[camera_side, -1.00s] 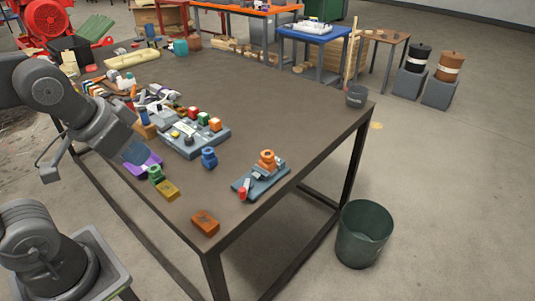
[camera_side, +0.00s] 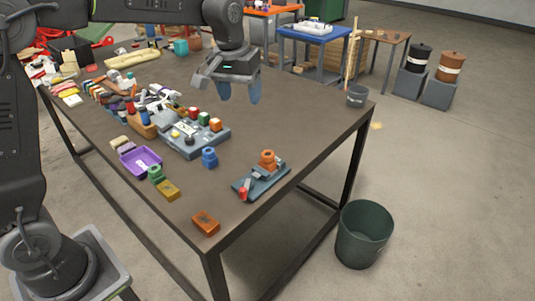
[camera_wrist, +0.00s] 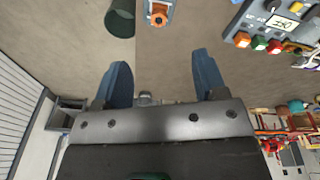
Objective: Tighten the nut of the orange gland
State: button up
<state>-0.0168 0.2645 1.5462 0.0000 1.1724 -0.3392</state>
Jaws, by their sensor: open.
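The orange gland (camera_side: 268,158) stands upright on a small grey-blue base (camera_side: 262,181) near the table's right edge. A lever with a red tip (camera_side: 243,193) lies on the same base. In the wrist view the gland (camera_wrist: 158,18) shows at the top centre, with a round opening in its top. I cannot tell its nut's position. My gripper (camera_side: 240,93) is open and empty, above the table and behind the gland in the side view. Its two blue fingers (camera_wrist: 160,70) point towards the gland in the wrist view, well apart from it.
A control panel (camera_side: 195,138) with coloured buttons stands left of the gland. A blue fitting (camera_side: 209,157), a green fitting (camera_side: 156,174), a yellow block (camera_side: 168,190), an orange-brown block (camera_side: 206,222) and a purple tray (camera_side: 140,160) are nearby. A green bin (camera_side: 365,235) stands on the floor.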

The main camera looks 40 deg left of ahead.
jog(key=n+g, duration=0.2)
send_near(267, 155)
notch_tip(267, 155, down, 10)
jog(key=shift+r, duration=0.15)
jog(key=c, duration=0.9)
